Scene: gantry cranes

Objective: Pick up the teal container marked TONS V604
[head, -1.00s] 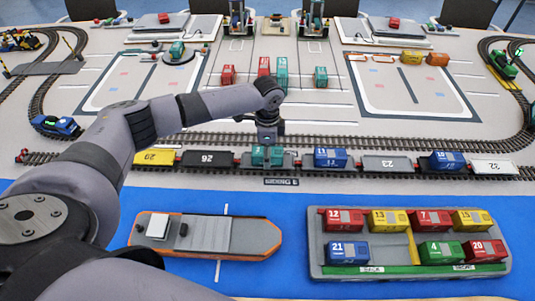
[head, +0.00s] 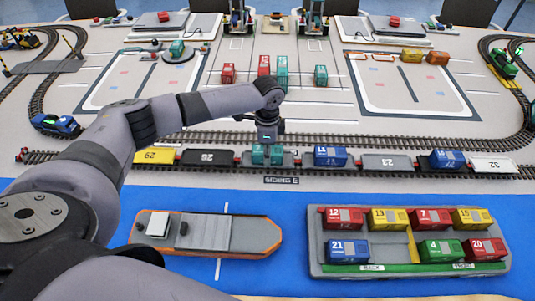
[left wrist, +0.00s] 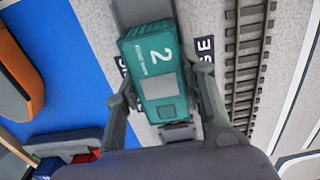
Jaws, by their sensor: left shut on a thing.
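A teal container with a white 2 (left wrist: 155,75) sits between the fingers of my left gripper (left wrist: 163,82) in the left wrist view. The fingers are shut on its two long sides. The smaller print on it is too small to read. In the head view the same container (head: 267,158) is at a grey wagon of the train, under my left gripper (head: 267,146), which partly hides it. I cannot tell whether it rests on the wagon or is just clear of it. My right gripper is not in view.
Wagons with blue containers (head: 330,156) stand to the right on the same track. A barge (head: 205,234) and a grey tray (head: 410,258) of several containers lie in front on blue. More teal containers (head: 320,76) stand in the yard behind, near the gantry cranes (head: 313,20).

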